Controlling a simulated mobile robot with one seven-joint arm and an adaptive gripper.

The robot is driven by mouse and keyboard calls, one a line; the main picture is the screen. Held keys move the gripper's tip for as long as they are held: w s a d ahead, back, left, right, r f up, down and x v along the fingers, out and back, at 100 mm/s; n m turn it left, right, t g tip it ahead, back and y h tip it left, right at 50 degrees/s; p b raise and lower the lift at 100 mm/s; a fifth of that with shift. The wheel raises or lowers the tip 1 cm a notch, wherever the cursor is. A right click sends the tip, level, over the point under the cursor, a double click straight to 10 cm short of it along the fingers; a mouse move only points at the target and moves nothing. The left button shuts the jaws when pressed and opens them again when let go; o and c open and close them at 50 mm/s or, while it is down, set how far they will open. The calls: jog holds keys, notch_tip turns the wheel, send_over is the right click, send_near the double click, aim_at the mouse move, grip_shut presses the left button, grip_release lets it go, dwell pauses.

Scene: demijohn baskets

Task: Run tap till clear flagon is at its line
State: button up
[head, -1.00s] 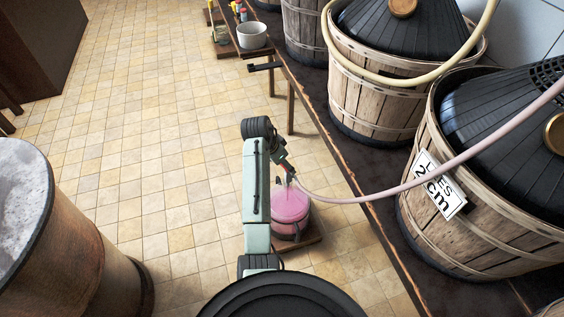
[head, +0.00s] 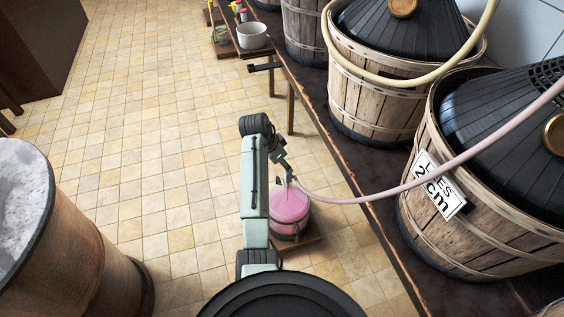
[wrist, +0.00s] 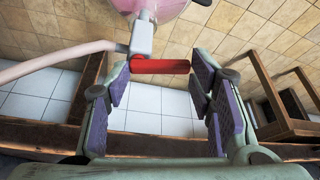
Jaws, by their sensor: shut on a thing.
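The clear flagon (head: 290,210) stands on a low board beside the bench, with pink liquid in it. Its line cannot be made out. A pale pink hose (head: 355,199) runs from the right to a small tap at the flagon's mouth. In the wrist view the tap (wrist: 142,38) is a grey block with a red lever (wrist: 160,67), and the flagon (wrist: 175,6) shows at the top edge. My gripper (wrist: 160,82) is shut on the red lever, which lies across between its purple-padded fingers. In the head view my gripper (head: 283,166) is just above the tap.
A dark bench (head: 325,135) runs along the right, carrying large wooden baskets with black lids. A sign hangs on the nearest basket (head: 490,225). A white bowl (head: 252,36) is at the back. A big drum (head: 75,250) stands at left. The tiled floor between is clear.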

jog(key=m, duration=0.2)
jog(key=m+g, duration=0.1)
jog(key=shift+w+d+m+h+b, duration=0.25)
jog(key=shift+w+m+h+b, duration=0.05)
jog(key=shift+h, duration=0.1)
jog(key=o, duration=1.2)
jog(key=v, duration=1.2)
jog(key=shift+w+r, duration=0.1)
